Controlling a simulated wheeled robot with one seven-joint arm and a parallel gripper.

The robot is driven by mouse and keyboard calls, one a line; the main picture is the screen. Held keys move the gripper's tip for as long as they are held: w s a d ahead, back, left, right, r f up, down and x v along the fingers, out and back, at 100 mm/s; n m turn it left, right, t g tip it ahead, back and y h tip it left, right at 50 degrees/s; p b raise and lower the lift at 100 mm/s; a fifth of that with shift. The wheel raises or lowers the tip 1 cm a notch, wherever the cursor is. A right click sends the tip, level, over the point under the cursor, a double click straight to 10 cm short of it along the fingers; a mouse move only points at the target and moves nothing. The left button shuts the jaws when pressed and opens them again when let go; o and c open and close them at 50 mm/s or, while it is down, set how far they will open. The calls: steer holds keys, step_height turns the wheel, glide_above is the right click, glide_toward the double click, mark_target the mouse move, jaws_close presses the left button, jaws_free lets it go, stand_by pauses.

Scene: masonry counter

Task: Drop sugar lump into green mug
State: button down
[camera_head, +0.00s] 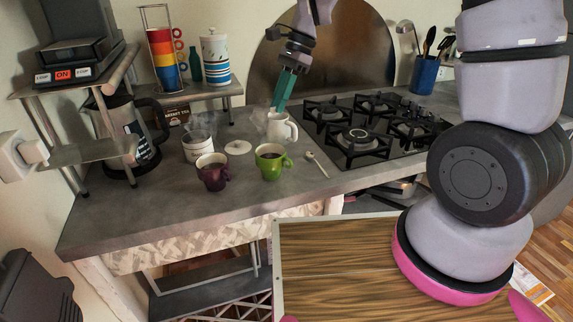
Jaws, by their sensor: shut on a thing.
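The green mug (270,161) stands upright on the counter with dark liquid in it. My gripper (280,107) points down with its teal fingers close together, beyond the green mug and at the rim of a white jug (281,128). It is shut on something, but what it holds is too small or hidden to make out. I cannot tell whether the fingers touch the jug or are behind it. No sugar lump can be made out. A whitish open pot (197,146) stands left of the green mug.
A purple mug (212,171) stands left of the green mug. A white lid (238,147) and a spoon (316,163) lie nearby. The counter's front left is clear.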

steer(key=shift+f, duration=2.8)
steer(key=c, duration=0.8)
jaws_free()
steer(key=shift+o, duration=0.2)
steer(key=v, duration=1.1)
